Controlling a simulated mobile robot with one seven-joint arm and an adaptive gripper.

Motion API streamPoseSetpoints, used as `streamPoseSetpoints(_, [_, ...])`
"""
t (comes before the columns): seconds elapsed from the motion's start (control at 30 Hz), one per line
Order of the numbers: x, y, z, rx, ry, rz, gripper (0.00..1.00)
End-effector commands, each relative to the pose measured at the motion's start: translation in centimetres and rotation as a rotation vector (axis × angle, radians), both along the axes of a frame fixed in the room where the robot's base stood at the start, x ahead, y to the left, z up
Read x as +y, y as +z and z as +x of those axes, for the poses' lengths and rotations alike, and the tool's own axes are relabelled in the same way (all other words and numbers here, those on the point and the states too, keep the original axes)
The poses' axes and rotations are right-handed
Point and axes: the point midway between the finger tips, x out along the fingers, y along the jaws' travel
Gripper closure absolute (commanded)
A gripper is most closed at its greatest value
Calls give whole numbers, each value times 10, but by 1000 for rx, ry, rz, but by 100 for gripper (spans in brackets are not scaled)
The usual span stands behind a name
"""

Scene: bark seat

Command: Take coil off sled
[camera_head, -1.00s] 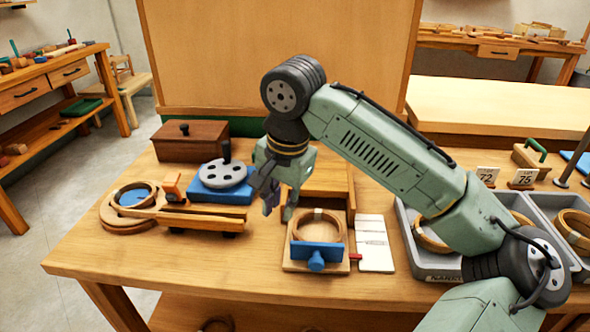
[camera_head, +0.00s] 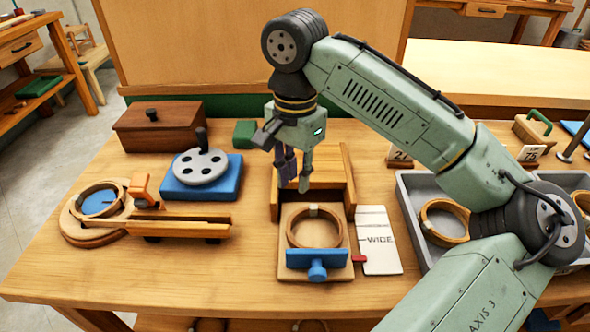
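The coil is a pale wooden ring (camera_head: 338,233) with a small light clip at its back. It lies on a square wooden sled (camera_head: 343,269) with a blue block and knob (camera_head: 317,262) at the front. The sled sits at the front of an open wooden frame (camera_head: 348,179) with side walls. My gripper (camera_head: 294,186) points down over this frame, behind and slightly left of the coil. Its fingers are apart with nothing visible between them, and it does not touch the coil.
A white card marked WIDE (camera_head: 378,245) lies right of the sled. A grey tray (camera_head: 408,222) with wooden rings is farther right. At left are a blue base with a grey disc (camera_head: 200,167), a wooden rail (camera_head: 190,222), another ring (camera_head: 77,213) and a brown box (camera_head: 157,128).

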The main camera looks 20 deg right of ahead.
Motion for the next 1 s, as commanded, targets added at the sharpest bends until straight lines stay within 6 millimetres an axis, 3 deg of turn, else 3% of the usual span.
streamPoseSetpoints(0.53, [0,-87,-1,2,1,1,79])
streamPoseSetpoints(0.7, [0,-100,0,1,1,1,79])
streamPoseSetpoints(1.0, [0,-103,0,-1,1,1,79])
